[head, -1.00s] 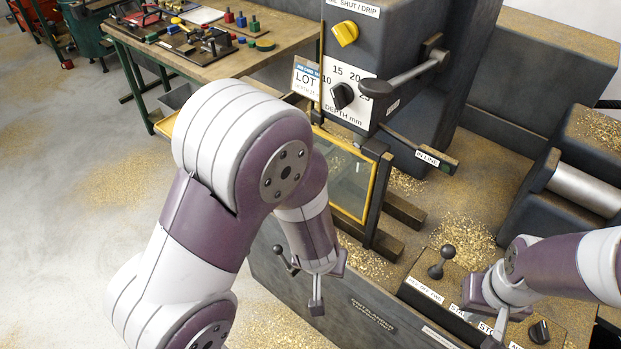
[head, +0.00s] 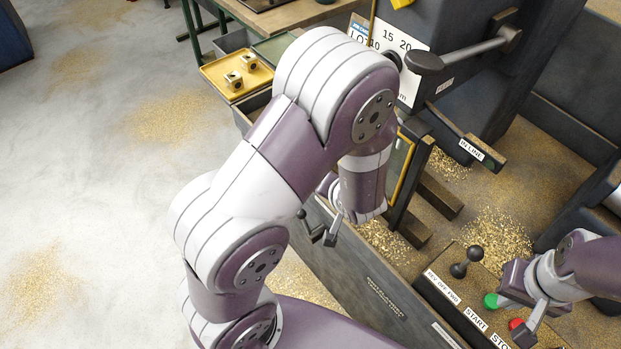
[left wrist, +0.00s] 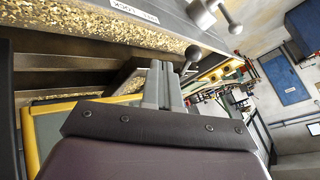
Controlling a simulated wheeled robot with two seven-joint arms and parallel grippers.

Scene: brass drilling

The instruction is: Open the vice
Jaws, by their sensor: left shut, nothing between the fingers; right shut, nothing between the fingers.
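My left gripper (head: 333,236) hangs beside the machine's front and is shut and empty; its fingers also show in the left wrist view (left wrist: 163,84). A dark ball-ended lever (head: 302,214) is just left of it; a similar lever (left wrist: 187,65) shows just beyond the fingers in the left wrist view, and I cannot tell whether they touch. A lock label (left wrist: 134,21), upside down, is on the machine's edge, near a metal T-shaped handle (left wrist: 211,14). The vice jaws are not clearly visible. My right gripper (head: 528,335) is shut and empty near the red button (head: 516,323).
A yellow-framed guard (head: 404,168) stands beside my left arm. A long lever (head: 455,55) juts from the drill housing. The control panel has a green button (head: 490,300) and a ball lever (head: 467,262). A yellow tray (head: 218,76) holds brass parts.

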